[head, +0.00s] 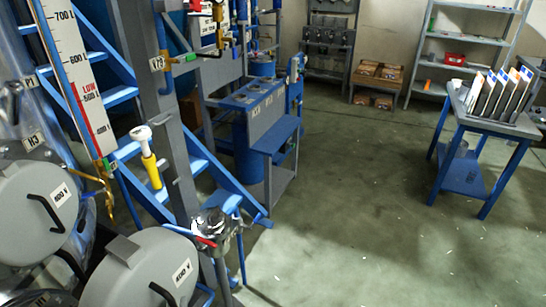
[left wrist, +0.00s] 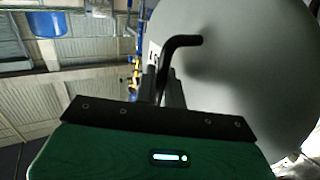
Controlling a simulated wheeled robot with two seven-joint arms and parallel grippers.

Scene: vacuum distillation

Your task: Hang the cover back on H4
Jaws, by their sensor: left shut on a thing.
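Two round grey covers with bent black handles and white labels show in the head view: one at the far left (head: 22,222) and one at the bottom left (head: 125,280). In the left wrist view a big grey cover (left wrist: 245,80) fills the right side. My left gripper (left wrist: 170,88) is shut on its black handle (left wrist: 180,41). Which head-view cover this is, I cannot tell for sure. I cannot make out my left gripper clearly in the head view. A tag reading H3 (head: 32,140) is above the far-left cover. No H4 tag is readable. My right gripper is not in view.
A blue frame (head: 118,94) and a level scale (head: 75,75) stand beside the covers. A valve-like fitting with a red lever (head: 206,241) is right of the bottom-left cover. A blue table (head: 487,122) stands at the right. The middle floor is clear.

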